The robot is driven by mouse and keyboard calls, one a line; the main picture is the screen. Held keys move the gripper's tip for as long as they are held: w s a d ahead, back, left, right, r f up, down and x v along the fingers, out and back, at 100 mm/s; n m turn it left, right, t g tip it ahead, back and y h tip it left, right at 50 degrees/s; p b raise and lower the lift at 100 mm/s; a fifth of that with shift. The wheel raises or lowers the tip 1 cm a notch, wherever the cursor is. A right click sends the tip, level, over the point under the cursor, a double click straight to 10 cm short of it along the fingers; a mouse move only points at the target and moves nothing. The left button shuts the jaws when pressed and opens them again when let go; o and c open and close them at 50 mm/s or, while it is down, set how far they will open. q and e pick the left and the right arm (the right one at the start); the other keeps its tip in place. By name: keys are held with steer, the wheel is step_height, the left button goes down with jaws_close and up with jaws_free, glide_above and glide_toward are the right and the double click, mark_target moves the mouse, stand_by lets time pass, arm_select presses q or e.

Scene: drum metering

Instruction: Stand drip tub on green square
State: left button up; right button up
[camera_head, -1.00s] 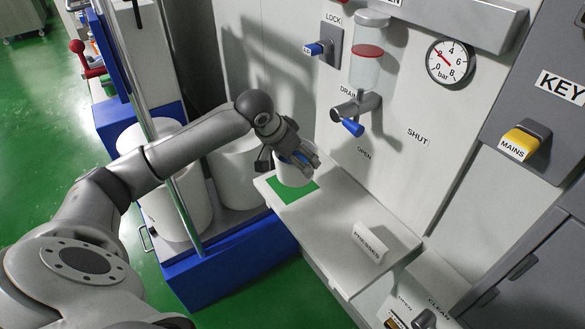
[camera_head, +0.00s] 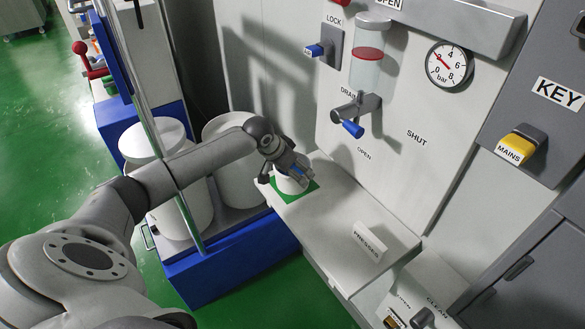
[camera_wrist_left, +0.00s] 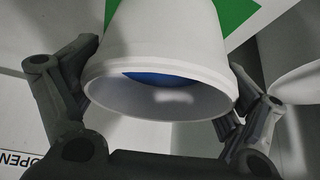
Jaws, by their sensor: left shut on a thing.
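The white drip tub (camera_head: 288,187) is in my left gripper (camera_head: 292,170), above or on the green square (camera_head: 292,198) on the white ledge. Green shows around the tub's left, front and right sides. I cannot tell whether its base touches the square. In the left wrist view, the tub (camera_wrist_left: 160,40) has its open rim towards the camera and something blue inside. The gripper's fingers (camera_wrist_left: 158,95) lie on both sides of the rim. Part of the green square (camera_wrist_left: 236,12) shows beyond the tub. My right gripper is not in view.
The ledge (camera_head: 325,215) is clear between the square and the PRESSES plate (camera_head: 369,241). The drain valve with its blue handle (camera_head: 352,129) hangs on the wall behind. White drums (camera_head: 238,172) stand on a blue-sided platform to the left.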

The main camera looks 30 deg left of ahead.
arm_select(q)
steer(key=o, duration=0.8)
steer(key=shift+f, duration=0.1)
steer(key=v, duration=1.2)
